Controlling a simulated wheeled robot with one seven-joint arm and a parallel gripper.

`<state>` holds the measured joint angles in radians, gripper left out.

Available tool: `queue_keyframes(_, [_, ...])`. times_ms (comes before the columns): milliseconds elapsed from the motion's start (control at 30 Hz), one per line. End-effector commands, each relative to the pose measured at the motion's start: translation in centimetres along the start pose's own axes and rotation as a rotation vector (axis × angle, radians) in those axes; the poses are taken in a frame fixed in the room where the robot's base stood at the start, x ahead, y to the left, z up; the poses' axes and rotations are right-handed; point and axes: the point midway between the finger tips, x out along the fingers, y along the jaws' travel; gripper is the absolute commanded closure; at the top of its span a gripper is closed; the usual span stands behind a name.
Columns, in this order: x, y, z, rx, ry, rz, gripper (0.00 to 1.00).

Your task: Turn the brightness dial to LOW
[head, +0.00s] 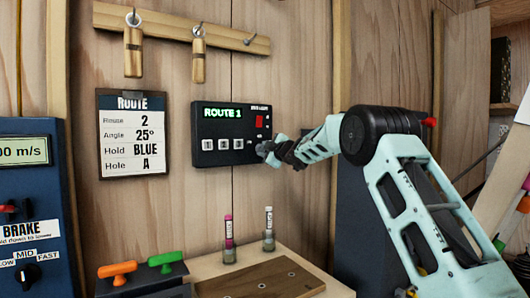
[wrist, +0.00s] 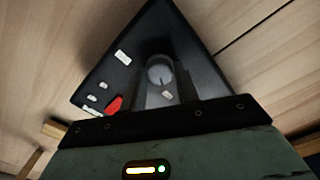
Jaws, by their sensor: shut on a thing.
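The dark control box (head: 213,166) with a green "ROUTE 1" display is on the wood wall in the head view. My gripper (head: 268,150) is at its lower right corner, hiding the dial there. In the wrist view the box (wrist: 105,75) fills the upper middle. The round grey brightness dial (wrist: 160,72) shows there between the two fingers of my gripper (wrist: 164,84), which are shut on it. A dark pointer line shows on the dial. Small white labels lie around it, too blurred to read.
A blue panel (head: 28,240) at the left has another black knob (head: 28,275) marked LOW and MID. A route card (head: 133,135) hangs beside the box. Two marker-like tubes (head: 268,235) stand below on a wooden surface. A peg rail (head: 180,28) is above.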

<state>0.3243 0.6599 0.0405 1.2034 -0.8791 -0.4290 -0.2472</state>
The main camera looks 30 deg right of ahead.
Motion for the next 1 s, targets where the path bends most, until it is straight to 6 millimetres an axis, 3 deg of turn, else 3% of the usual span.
queue_keyframes(433, [0.0,-0.1,0.1,-0.011,-0.001,-0.001,0.92])
queue_keyframes(467, [0.0,-0.1,0.1,-0.011,-0.001,-0.001,0.63])
queue_keyframes(500, [0.0,-0.1,0.1,-0.011,-0.001,-0.001,0.52])
queue_keyframes(533, [0.0,-0.1,0.1,-0.011,-0.001,-0.001,0.47])
queue_keyframes(833, [-0.1,0.0,0.0,-0.01,0.0,0.0,0.47])
queue_keyframes(1000, [-1.5,-0.1,0.1,-0.01,0.001,0.0,0.47])
